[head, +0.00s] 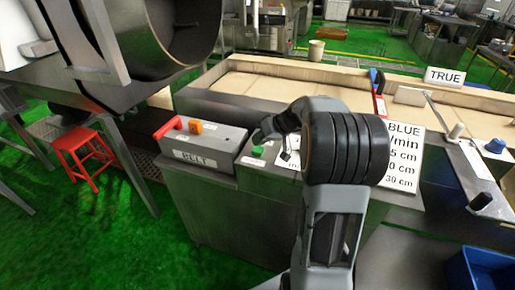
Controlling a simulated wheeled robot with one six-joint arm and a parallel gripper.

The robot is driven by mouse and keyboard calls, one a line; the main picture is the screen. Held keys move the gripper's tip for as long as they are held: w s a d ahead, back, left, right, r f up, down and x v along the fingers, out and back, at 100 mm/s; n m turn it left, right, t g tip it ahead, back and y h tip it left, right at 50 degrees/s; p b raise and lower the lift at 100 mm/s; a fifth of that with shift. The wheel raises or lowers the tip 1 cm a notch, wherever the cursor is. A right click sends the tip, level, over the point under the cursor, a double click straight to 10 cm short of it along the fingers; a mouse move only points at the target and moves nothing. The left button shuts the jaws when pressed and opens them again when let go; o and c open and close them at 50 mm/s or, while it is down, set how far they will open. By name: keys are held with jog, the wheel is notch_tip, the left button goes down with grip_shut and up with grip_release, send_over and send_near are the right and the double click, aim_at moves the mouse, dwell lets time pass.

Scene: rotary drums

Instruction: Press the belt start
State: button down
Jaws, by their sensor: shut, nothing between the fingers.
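A grey control box labelled BELT (215,140) stands on the metal cabinet, with an orange knob (195,127) on top and a red handle at its left end. Right of it, a green button (257,151) sits on a low grey panel (252,163). My gripper (258,138) is shut and empty, with its tips just above and behind the green button in the picture. I cannot tell whether they touch it. My arm's wrist hides part of the panel and the white label beside the button.
A pale conveyor belt (250,85) runs behind the controls. A white sign reading BLUE (404,158) stands right of my arm, with a TRUE sign (445,77) farther back. A red stool (83,155) and a large metal drum (165,35) are at left.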

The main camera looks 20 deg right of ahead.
aim_at(259, 148)
jog(key=shift+r, duration=0.3)
jog(key=shift+r+p, duration=1.3)
jog(key=shift+r, duration=1.15)
